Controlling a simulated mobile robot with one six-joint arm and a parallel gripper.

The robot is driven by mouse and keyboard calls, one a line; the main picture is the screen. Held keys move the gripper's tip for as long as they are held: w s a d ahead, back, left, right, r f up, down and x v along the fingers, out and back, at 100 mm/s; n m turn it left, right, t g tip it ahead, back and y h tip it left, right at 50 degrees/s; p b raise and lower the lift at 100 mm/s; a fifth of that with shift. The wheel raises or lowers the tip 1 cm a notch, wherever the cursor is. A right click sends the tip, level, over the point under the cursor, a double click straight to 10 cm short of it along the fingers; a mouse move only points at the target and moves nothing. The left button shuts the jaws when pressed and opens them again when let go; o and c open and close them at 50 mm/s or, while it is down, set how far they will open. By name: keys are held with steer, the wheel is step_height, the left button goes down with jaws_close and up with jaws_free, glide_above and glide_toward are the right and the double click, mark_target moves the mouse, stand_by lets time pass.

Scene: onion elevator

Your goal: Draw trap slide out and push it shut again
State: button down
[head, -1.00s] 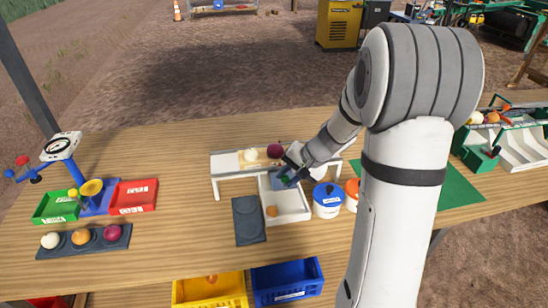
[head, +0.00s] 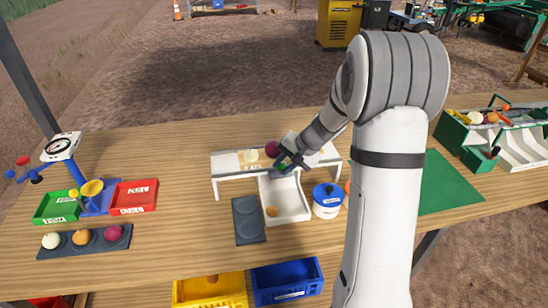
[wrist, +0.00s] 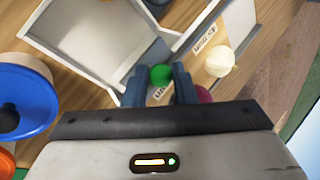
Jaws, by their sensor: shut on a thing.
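My gripper (wrist: 158,88) has its blue-grey fingers shut on the green knob (wrist: 160,74) of the trap slide. The slide's plate cannot be made out. In the head view my gripper (head: 284,168) is at the front edge of the raised white channel (head: 228,163), just above the back of a white tray (head: 293,208). A white onion (head: 251,155) and a purple onion (head: 272,148) sit on the channel, left of and behind my gripper. The white onion also shows in the wrist view (wrist: 218,63). An orange onion (head: 271,211) lies in the tray.
A white tub with a blue lid (head: 327,200) stands close to the tray's right side. A dark plate (head: 248,220) lies left of the tray. Yellow (head: 210,288) and blue (head: 287,281) crates sit at the front edge. The table between the red tray (head: 133,197) and channel is clear.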

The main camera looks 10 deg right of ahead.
steer(key=shift+f, duration=0.1)
steer(key=c, duration=1.1)
jaws_free()
steer(key=shift+r+p, duration=1.9)
steer(key=shift+r, duration=1.2)
